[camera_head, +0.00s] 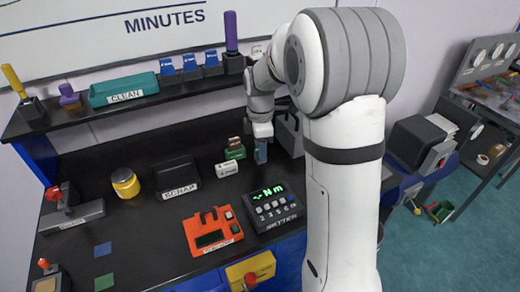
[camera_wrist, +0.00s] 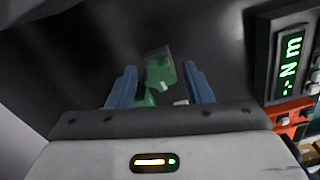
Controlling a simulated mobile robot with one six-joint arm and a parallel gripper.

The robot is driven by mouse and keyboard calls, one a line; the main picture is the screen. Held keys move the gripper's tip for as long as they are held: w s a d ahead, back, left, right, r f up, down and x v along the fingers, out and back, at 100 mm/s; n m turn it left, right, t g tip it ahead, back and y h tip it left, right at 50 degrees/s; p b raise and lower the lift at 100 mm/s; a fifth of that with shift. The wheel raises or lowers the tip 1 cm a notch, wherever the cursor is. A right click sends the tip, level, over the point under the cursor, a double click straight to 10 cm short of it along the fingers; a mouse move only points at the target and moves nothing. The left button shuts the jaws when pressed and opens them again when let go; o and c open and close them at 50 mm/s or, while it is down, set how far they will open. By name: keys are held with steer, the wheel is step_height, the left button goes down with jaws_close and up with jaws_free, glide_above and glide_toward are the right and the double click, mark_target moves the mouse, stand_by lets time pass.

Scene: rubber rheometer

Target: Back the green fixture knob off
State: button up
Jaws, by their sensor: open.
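The green fixture (camera_head: 235,153) stands on the black bench below the shelf, with a small brownish part on top. In the wrist view a green part (camera_wrist: 160,70), which looks like its knob, lies between and slightly beyond my blue fingertips. More green shows lower down, close to the left finger. My gripper (camera_head: 261,153) is open, just right of the fixture in the head view. In the wrist view my gripper (camera_wrist: 161,80) has both fingers apart with a gap on each side of the green part. I cannot tell whether either finger touches it.
A white labelled block (camera_head: 226,168) sits just in front of the fixture. The torque display (camera_head: 272,207) and an orange device (camera_head: 212,231) stand nearer the front. A black scrap bin (camera_head: 179,176) and yellow jar (camera_head: 125,182) are to the left. The shelf (camera_head: 150,98) overhangs behind.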

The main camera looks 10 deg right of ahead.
steer(key=m, duration=0.3)
steer(key=shift+m, duration=0.4)
steer(key=m, duration=0.3)
steer(key=shift+m, duration=0.4)
steer(key=m, duration=0.3)
steer(key=shift+m, duration=0.3)
steer(key=m, duration=0.3)
steer(key=shift+m, duration=0.4)
steer(key=shift+c, duration=0.4)
steer(key=c, duration=0.7)
steer(key=n, duration=0.4)
steer(key=shift+n, duration=0.3)
steer(key=shift+c, duration=0.3)
